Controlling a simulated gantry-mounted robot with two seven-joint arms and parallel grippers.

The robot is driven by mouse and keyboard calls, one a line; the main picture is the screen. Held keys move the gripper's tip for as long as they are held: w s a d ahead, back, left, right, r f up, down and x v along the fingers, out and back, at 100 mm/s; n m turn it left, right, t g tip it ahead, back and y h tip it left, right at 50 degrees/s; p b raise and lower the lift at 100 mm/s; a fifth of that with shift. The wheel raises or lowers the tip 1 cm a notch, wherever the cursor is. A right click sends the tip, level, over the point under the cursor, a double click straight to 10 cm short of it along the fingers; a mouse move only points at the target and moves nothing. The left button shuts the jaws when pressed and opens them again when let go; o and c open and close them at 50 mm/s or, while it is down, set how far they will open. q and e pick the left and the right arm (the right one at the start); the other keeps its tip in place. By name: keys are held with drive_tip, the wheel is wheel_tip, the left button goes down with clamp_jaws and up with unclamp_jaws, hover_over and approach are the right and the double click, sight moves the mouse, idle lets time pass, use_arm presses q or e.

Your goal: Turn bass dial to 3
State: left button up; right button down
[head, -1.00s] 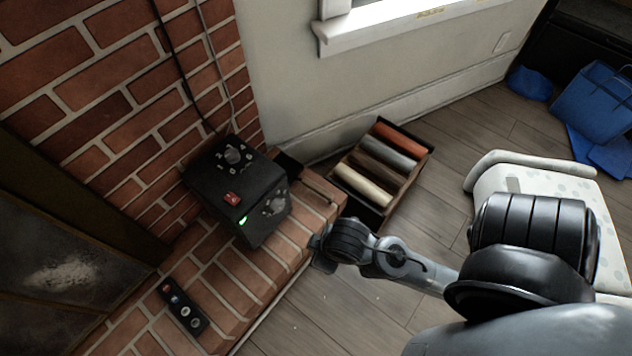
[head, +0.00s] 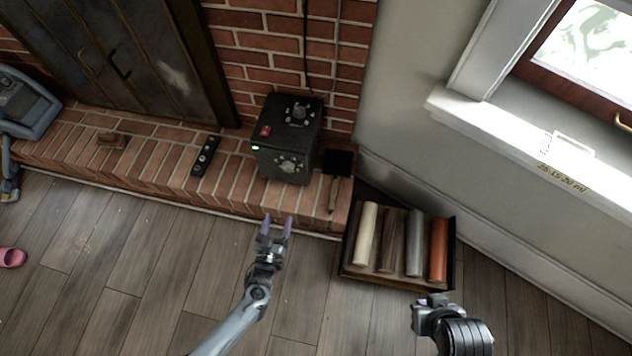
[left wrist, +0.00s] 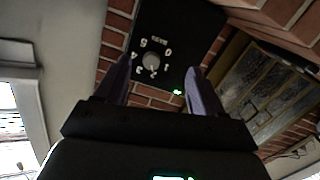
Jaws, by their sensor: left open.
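A black box (head: 287,140) with dials stands on the brick hearth. One grey dial (head: 299,112) is on its top and another (head: 288,165) on its front face; I cannot tell which is bass. In the left wrist view one dial (left wrist: 151,61) shows between my fingers, ringed by pale marks; its setting is too small to read surely. My left gripper (head: 278,222) is open and empty, in front of and below the box, fingers pointing toward it and apart from it. My right gripper (head: 426,308) is at the lower right; its fingers are unclear.
A dark strip with buttons (head: 205,156) lies on the hearth left of the box. A small black-headed tool (head: 337,163) lies to its right. A crate (head: 394,279) of rolls stands on the wooden floor. Cables run up the brick wall behind the box.

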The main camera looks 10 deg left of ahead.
use_arm(q)
drive_tip(key=w+r, duration=0.4)
drive_tip(key=t+b, duration=0.1)
drive_tip(key=b, duration=0.1)
approach(286, 169)
drive_tip(key=w, duration=0.3)
drive_tip(key=w+b, duration=0.2)
drive_tip(key=w, duration=0.3)
drive_tip(key=shift+f, duration=0.2)
drive_tip(key=shift+w+d, duration=0.2)
drive_tip(key=shift+w, duration=0.25)
use_arm(e)
drive_tip(key=f, duration=0.1)
drive_tip(key=a+f, duration=0.1)
drive_tip(key=f, duration=0.1)
drive_tip(key=shift+w+a+f, duration=0.25)
drive_tip(key=shift+w, duration=0.05)
use_arm(q)
drive_tip(key=shift+w+a+r, duration=0.1)
drive_tip(key=shift+a, duration=0.05)
use_arm(e)
drive_tip(key=shift+a, duration=0.15)
use_arm(q)
drive_tip(key=c, duration=1.1)
drive_tip(key=shift+o, duration=0.2)
